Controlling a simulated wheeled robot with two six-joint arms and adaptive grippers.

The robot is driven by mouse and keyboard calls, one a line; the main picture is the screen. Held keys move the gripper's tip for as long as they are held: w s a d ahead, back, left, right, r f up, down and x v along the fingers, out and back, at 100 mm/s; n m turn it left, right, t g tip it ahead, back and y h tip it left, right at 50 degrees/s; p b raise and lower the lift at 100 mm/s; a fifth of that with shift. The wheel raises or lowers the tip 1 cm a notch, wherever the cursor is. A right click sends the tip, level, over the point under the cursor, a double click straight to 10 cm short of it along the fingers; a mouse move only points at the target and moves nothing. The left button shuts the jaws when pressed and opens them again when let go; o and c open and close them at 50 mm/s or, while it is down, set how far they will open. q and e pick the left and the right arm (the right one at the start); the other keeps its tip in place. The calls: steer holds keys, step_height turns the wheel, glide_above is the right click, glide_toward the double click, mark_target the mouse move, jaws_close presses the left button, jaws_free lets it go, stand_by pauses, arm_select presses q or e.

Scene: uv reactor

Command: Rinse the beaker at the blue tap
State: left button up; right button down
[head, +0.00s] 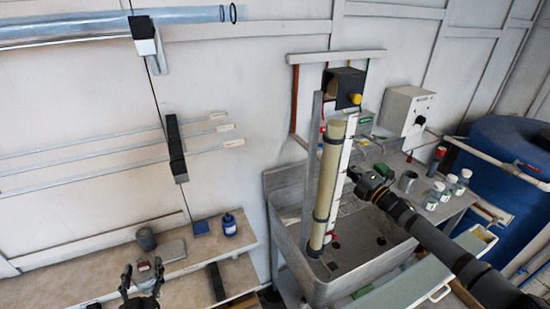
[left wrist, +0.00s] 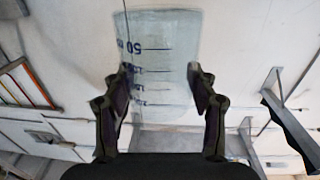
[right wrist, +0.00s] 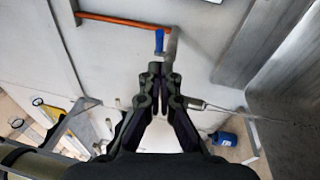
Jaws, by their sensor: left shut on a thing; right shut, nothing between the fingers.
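The clear beaker (left wrist: 160,50) with blue "50" graduations is between the fingers of my left gripper (left wrist: 160,85) in the left wrist view. In the head view my left gripper (head: 143,272) is at the bottom left, over the bench; the beaker is hard to make out there. My right gripper (head: 354,174) is over the sink (head: 345,285), beside the tall column, shut and empty. In the right wrist view the blue tap handle (right wrist: 159,41) stands just beyond the shut fingertips (right wrist: 155,70); I cannot tell if they touch. The tap is not clear in the head view.
The tall yellowish column (head: 328,185) stands at the sink between my grippers. A grey cup (head: 146,239) and a blue bottle (head: 229,224) stand on the bench (head: 75,270). Small jars (head: 434,195) stand right of the sink. A blue drum (head: 495,165) is at far right.

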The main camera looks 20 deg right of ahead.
arm_select(q)
steer(key=shift+w+f+p, duration=0.15)
steer(key=shift+p, duration=0.2)
steer(key=shift+r+p, duration=0.45)
steer(key=shift+r, duration=0.05)
steer(key=shift+r+p, duration=0.3)
arm_select(e)
steer(key=x, duration=0.6)
